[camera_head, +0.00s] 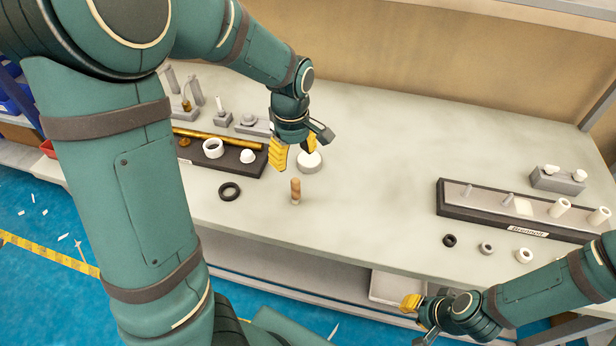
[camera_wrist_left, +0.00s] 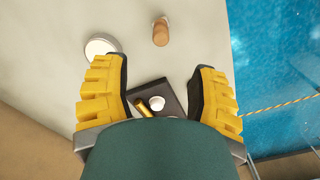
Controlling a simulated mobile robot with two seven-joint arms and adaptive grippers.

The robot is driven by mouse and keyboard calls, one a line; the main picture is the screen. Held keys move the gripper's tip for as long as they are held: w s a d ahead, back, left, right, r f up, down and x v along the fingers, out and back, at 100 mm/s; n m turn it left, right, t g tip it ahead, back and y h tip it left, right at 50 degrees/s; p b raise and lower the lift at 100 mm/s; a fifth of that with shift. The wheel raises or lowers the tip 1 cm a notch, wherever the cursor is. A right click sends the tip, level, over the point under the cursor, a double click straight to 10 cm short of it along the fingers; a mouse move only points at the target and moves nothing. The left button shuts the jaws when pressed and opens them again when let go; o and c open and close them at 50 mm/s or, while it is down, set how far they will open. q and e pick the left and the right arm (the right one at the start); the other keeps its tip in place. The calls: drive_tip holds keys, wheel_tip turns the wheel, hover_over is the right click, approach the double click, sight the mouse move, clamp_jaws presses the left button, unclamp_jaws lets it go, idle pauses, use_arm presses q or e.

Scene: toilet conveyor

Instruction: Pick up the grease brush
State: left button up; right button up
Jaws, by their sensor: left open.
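The grease brush, which I take to be the small upright piece with a wooden handle (camera_head: 296,190), stands on the pale worktop near its front edge. It also shows in the left wrist view (camera_wrist_left: 161,33), beyond the fingertips. My left gripper (camera_head: 293,150) is open and empty, above the table and just behind the brush. Its two yellow fingers frame the lower half of the left wrist view (camera_wrist_left: 158,75). My right gripper (camera_head: 418,318) is low at the front, below the table edge; its jaws do not show clearly.
A round white-topped tin (camera_head: 310,162) stands just behind the brush. A black ring (camera_head: 230,191) lies to its left. A dark tray (camera_head: 190,158) with a brass rod and white parts is further left. A labelled fixture (camera_head: 480,213) sits right. The mid-table is clear.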

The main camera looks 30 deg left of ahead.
sight(295, 180)
use_arm(q)
drive_tip(key=shift+w+f, duration=0.1)
drive_tip(key=shift+w, duration=0.1)
drive_tip(key=f+b, duration=0.1)
drive_tip(key=f, duration=0.3)
drive_tip(key=f+b, duration=0.1)
drive_tip(key=f, duration=0.3)
drive_tip(key=shift+s+f+b, duration=0.2)
drive_tip(key=shift+f+b, duration=0.05)
drive_tip(key=shift+b, duration=0.15)
wheel_tip(295, 180, down, 5)
drive_tip(key=shift+s+d+f+b, duration=0.1)
drive_tip(key=shift+b, duration=0.95)
clamp_jaws()
